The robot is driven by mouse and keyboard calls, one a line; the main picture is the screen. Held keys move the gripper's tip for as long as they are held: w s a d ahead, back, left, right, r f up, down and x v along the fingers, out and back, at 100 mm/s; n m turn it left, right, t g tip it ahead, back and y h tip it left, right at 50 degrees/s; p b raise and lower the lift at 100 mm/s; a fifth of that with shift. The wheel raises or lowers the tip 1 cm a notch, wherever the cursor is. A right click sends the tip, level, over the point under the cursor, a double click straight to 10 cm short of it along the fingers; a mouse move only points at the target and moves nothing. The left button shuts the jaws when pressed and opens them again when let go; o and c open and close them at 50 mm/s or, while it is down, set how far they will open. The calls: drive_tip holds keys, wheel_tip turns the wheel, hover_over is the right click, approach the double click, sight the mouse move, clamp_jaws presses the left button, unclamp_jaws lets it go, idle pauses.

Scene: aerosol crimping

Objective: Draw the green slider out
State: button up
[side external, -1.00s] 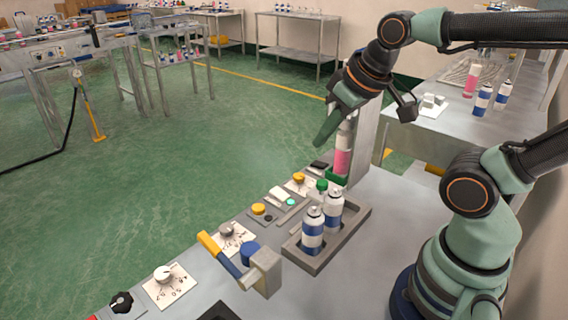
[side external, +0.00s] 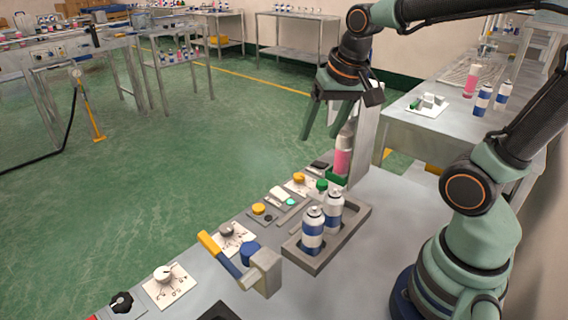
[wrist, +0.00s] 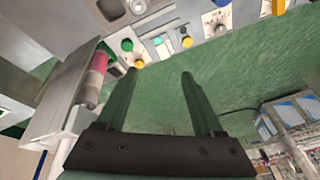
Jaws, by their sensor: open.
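A green block (side external: 337,178) sits under a pink-and-white can (side external: 342,160) at the foot of the grey upright. A round green knob (side external: 321,186) stands just in front of it. I cannot tell for sure whether block and knob are one slider. In the wrist view the knob (wrist: 127,45) lies beyond the left fingertip, with the green block (wrist: 106,51) beside the can. My gripper (side external: 321,132) is open and empty, held above the knob and can, clear of both. Both fingers show in the wrist view (wrist: 160,74).
A grey tray (side external: 334,250) with two blue-and-white cans stands close to the knob. Yellow knobs (side external: 299,178) and a teal button (side external: 291,202) lie along the bench edge. A yellow-handled lever (side external: 215,250) stands nearer. Open floor lies left of the bench.

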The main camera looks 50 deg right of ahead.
sight(322, 182)
drive_tip(key=w+d+f+m+g, duration=0.45)
drive_tip(key=d+f+m, duration=0.4)
drive_tip(key=m, duration=0.35)
drive_tip(key=shift+t, duration=0.35)
drive_tip(key=f, duration=1.1)
drive_tip(key=shift+d, duration=0.35)
clamp_jaws()
